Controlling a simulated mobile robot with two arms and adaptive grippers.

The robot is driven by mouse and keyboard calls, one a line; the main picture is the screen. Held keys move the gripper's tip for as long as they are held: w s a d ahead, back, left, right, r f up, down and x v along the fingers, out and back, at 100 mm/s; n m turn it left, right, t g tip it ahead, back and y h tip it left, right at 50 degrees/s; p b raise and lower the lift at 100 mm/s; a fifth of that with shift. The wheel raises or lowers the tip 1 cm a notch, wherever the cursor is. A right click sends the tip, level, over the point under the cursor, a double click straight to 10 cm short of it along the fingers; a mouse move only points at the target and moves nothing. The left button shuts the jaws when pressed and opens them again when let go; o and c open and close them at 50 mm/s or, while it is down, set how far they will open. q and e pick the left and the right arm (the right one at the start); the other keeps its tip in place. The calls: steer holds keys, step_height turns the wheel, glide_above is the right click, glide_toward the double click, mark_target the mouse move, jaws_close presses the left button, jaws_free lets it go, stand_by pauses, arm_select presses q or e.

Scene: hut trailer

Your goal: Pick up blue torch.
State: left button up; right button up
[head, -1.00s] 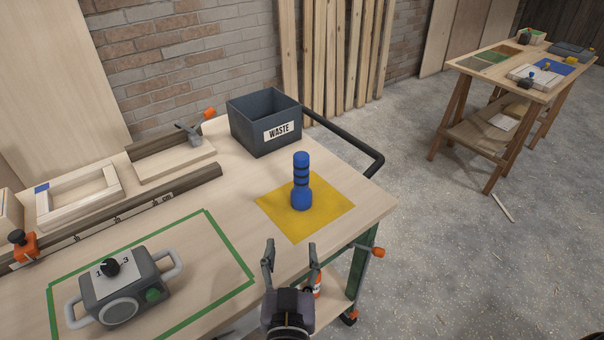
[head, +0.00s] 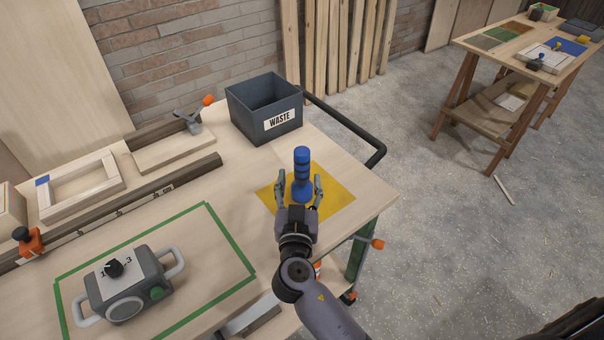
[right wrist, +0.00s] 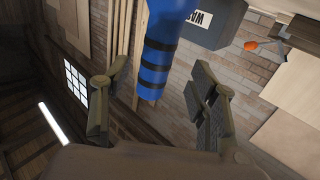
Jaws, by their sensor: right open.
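The blue torch (head: 302,172) stands upright on a yellow mat (head: 335,202) on the workbench. It has dark bands around its body. My right gripper (head: 299,186) is open, with its two fingers on either side of the torch in the head view. In the right wrist view the torch (right wrist: 160,50) shows between the spread fingers of the gripper (right wrist: 155,100), with a gap to each finger. My left gripper is not in view.
A dark waste bin (head: 262,108) stands behind the mat. A grey device (head: 125,285) sits inside a green outline at the left. A black handle rail (head: 350,125) runs along the bench's right end.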

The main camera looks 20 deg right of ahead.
mark_target(302, 173)
steer(key=shift+w+d+r+p, duration=0.3)
steer(key=shift+w+p, duration=0.15)
steer(key=shift+w, duration=0.15)
steer(key=x, duration=0.1)
steer(key=p+x, duration=0.1)
steer(key=x, duration=0.1)
steer(key=shift+w+d+f+p, duration=0.2)
steer(key=shift+w+d+p, duration=0.05)
steer(key=shift+p, duration=0.05)
steer(key=shift+w+d, duration=0.1)
steer(key=shift+w, duration=0.15)
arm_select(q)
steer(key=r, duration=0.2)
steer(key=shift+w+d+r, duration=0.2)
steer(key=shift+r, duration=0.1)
arm_select(e)
steer(key=shift+f, duration=0.1)
steer(key=shift+c, duration=0.3)
jaws_close()
